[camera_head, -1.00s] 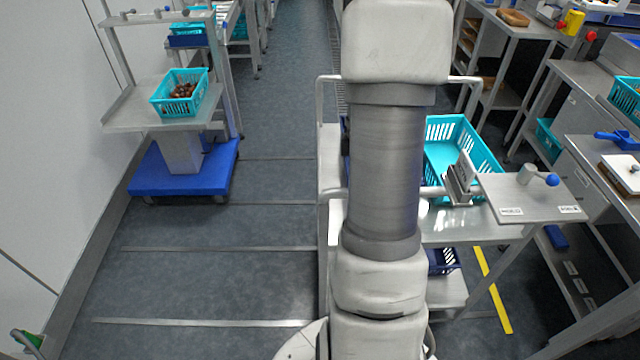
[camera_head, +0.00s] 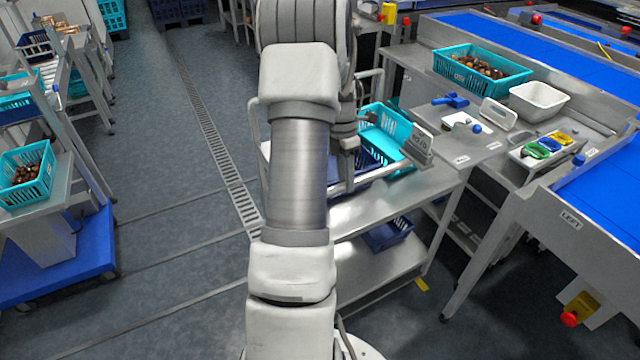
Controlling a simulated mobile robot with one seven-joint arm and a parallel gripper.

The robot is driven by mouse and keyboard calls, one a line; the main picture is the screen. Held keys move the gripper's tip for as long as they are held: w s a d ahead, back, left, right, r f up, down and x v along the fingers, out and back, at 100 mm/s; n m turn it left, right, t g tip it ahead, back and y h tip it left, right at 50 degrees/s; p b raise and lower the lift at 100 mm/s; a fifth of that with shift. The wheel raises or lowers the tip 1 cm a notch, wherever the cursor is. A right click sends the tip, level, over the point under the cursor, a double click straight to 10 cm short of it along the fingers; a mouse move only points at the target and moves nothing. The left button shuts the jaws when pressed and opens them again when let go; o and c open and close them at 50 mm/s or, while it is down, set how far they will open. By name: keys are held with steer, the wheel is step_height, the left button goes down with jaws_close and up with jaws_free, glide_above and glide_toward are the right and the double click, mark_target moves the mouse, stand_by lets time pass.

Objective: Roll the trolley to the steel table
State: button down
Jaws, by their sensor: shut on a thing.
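The grey steel trolley (camera_head: 408,207) stands in front of me, partly hidden by my arm. It has a top deck, a lower shelf and upright tube frames. A teal crate and a dark blue crate (camera_head: 372,155) are on its top; another dark blue crate (camera_head: 388,236) is on the lower shelf. My gripper (camera_head: 347,172) is at the trolley's push bar (camera_head: 390,176) and shut on it; the fingertips are mostly hidden. A steel table (camera_head: 478,150) with a blue scoop and a labelled plate stands close to the trolley's right side; I cannot tell whether they touch.
Blue conveyor belts (camera_head: 590,65) and a bench with a teal crate of dates (camera_head: 482,75) and a white tub (camera_head: 538,102) fill the right. A blue-based cart (camera_head: 70,255) stands at left. The floor (camera_head: 165,190) with a drain grate is open between.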

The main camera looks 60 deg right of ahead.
mark_target(362, 176)
steer(key=shift+s+d, duration=0.65)
steer(key=shift+d, duration=0.2)
steer(key=shift+s+d, duration=0.6)
steer(key=shift+d, duration=0.2)
steer(key=shift+d+r, duration=0.1)
steer(key=c, duration=0.7)
jaws_free()
steer(key=shift+s, duration=0.1)
steer(key=shift+o, duration=0.2)
steer(key=shift+r, duration=0.1)
step_height(362, 176, up, 17)
steer(key=w+d+p, duration=0.1)
steer(key=w+d, duration=0.1)
steer(key=w, duration=0.1)
steer(key=shift+p, duration=0.4)
